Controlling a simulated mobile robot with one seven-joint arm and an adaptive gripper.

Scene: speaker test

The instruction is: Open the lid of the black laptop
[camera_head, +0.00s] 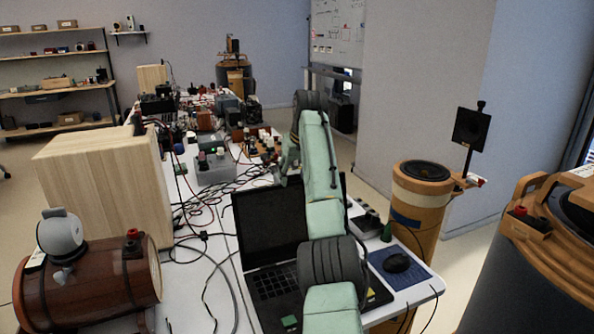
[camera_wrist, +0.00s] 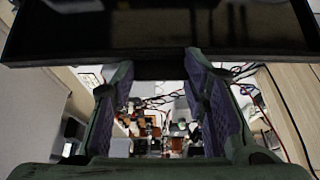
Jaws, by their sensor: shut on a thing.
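The black laptop (camera_head: 265,225) stands on the white table in the head view. Its lid is raised, with the dark screen facing my body and the keyboard (camera_head: 272,284) showing. My arm hides the right part of the laptop. In the wrist view, the dark lid (camera_wrist: 160,30) spans the top of the picture. My gripper (camera_wrist: 160,69) has its two purple-padded fingers on either side of a dark part at the lid's edge and is shut on it. The exact contact is hard to see.
A wooden box (camera_head: 95,185) and a brown barrel-shaped speaker (camera_head: 88,288) stand left of the laptop. Loose cables cross the white table (camera_head: 195,315). A mouse (camera_head: 396,263) lies on a blue pad at right, near a round wooden speaker (camera_head: 419,205).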

